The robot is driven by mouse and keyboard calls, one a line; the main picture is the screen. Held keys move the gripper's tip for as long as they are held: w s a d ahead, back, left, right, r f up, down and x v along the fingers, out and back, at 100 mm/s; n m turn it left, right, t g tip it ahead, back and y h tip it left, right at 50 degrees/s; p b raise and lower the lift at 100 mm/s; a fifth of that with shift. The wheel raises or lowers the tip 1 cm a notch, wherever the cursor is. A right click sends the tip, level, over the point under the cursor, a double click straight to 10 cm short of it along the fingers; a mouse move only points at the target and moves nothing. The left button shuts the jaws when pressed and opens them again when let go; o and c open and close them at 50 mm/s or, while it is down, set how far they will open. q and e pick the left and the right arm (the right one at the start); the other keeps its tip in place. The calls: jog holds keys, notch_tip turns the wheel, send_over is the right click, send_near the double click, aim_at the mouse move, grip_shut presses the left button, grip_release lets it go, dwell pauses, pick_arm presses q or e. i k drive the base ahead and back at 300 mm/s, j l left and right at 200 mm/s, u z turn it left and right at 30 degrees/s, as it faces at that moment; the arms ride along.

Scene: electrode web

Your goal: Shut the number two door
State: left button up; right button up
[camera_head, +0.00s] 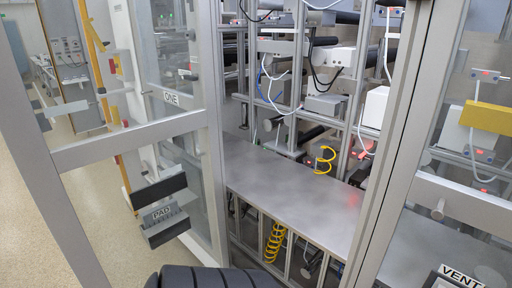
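No door marked two shows in the head view. Neither of my grippers is in view.
A grey metal shelf (290,185) with rollers and cables behind it fills the opening. A holder marked PAD (162,214) hangs at the left panel. A VENT sign (460,276) is at lower right. A black ribbed shape (212,277), unidentified, is at the bottom. Pale floor (35,225) lies left.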

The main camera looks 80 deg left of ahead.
aim_at(40, 167)
jog(key=k+j+u, duration=0.4)
jog(key=k+j, duration=1.25)
jog(key=i+j+u, duration=0.2)
jog(key=j, duration=1.75)
jog(key=k+j, duration=0.05)
jog(key=k, duration=0.1)
